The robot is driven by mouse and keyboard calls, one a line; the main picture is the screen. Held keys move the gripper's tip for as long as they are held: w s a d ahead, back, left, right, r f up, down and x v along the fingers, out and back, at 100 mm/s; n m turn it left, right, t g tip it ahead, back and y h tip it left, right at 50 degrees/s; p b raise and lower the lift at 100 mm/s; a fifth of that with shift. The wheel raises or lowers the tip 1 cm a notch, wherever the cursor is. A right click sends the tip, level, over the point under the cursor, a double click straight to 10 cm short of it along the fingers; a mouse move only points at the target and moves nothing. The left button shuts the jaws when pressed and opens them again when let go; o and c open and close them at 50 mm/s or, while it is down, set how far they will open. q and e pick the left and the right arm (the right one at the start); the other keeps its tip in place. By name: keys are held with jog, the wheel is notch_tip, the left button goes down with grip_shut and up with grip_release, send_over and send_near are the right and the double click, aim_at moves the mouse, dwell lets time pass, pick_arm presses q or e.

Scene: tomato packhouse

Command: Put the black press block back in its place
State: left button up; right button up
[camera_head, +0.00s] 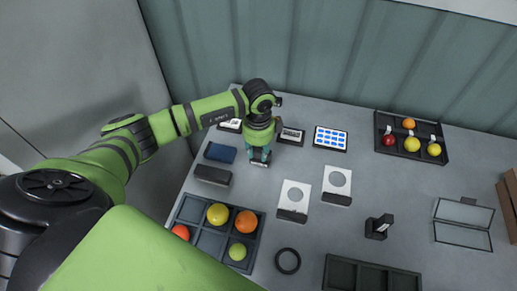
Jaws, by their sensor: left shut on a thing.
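My left gripper (260,160) points down over the back left part of the grey table. Its teal fingers are shut on a small dark thing, which I take to be the black press block; the fingers and the gripper body hide most of it. I cannot tell whether it touches the table. A dark oblong block (213,174) and a dark blue block (220,153) lie to the left of the gripper. My right gripper is not in view.
Small devices (292,136) and a blue-celled panel (331,138) stand behind. Two white plates with round marks (293,196) lie right of the gripper. Fruit trays (265,222) (443,153), a black ring (287,261), a black stand (378,227) and an empty tray (372,267) stand around.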

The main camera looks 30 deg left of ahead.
pick_arm(q)
jog(key=shift+f, duration=0.4)
jog(key=o, duration=1)
jog(key=shift+c, duration=1.3)
jog(key=shift+r, duration=0.1)
notch_tip(320, 180, up, 7)
jog(key=p, duration=0.5)
jog(key=shift+p, duration=0.35)
